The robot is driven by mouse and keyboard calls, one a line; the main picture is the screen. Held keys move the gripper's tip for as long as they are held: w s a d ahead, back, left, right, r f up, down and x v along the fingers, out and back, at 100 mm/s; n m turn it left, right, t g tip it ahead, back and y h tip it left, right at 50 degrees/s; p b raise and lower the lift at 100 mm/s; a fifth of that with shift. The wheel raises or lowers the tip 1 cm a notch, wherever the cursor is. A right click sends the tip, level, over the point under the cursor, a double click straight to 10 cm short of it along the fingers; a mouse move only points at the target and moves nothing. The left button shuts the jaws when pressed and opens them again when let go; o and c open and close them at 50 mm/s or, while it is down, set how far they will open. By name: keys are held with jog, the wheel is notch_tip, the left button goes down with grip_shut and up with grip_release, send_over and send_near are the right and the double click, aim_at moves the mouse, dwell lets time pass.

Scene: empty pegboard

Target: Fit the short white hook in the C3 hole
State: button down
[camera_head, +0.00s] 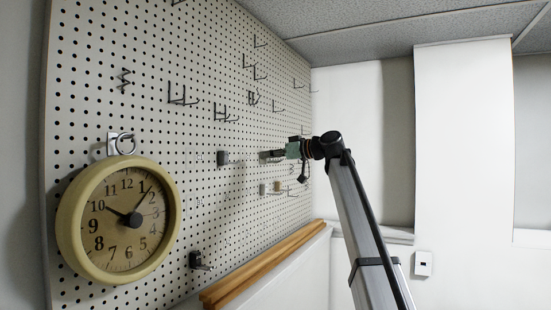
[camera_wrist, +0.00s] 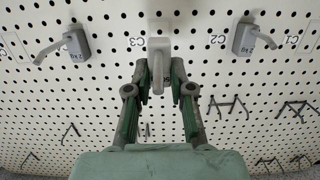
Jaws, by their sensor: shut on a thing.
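The short white hook (camera_wrist: 159,46) is between the two fingers of my gripper (camera_wrist: 159,76) in the wrist view. Its pale plate faces the pegboard and its hooked end points back between the fingers. The C3 label (camera_wrist: 137,42) shows upside down on the board just left of the hook's plate. The plate hides the holes behind it, and I cannot tell whether it touches the board. In the head view my gripper (camera_head: 270,155) reaches left to the pegboard (camera_head: 215,60); the hook is too small to make out there.
Two grey hooks with labels hang on either side in the wrist view, one at left (camera_wrist: 76,46) and one at right (camera_wrist: 246,39). Several dark wire hooks stand below. In the head view a round clock (camera_head: 125,220) hangs at lower left. A wooden ledge (camera_head: 265,262) runs under the board.

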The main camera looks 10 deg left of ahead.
jog(key=shift+b+x, duration=0.45)
jog(key=shift+x, duration=0.8)
jog(key=shift+r+p+x, duration=0.15)
jog(key=shift+p+x, duration=0.1)
jog(key=shift+x, duration=0.35)
jog(key=shift+r+p+x, duration=0.15)
jog(key=shift+p+x, duration=0.05)
jog(key=shift+x, duration=0.45)
jog(key=shift+w+a+r+p, duration=0.1)
jog(key=shift+w+a+p, duration=0.05)
jog(key=shift+a+p, duration=0.35)
jog(key=shift+w+a+r+p, duration=0.1)
jog(key=shift+w+a+p, duration=0.05)
jog(key=shift+a+p, duration=0.35)
jog(key=shift+a+f, duration=0.1)
jog(key=shift+a, duration=0.1)
jog(key=c, duration=1)
grip_release()
jog(key=shift+a, duration=0.1)
jog(key=shift+o, duration=0.3)
jog(key=shift+a, duration=0.15)
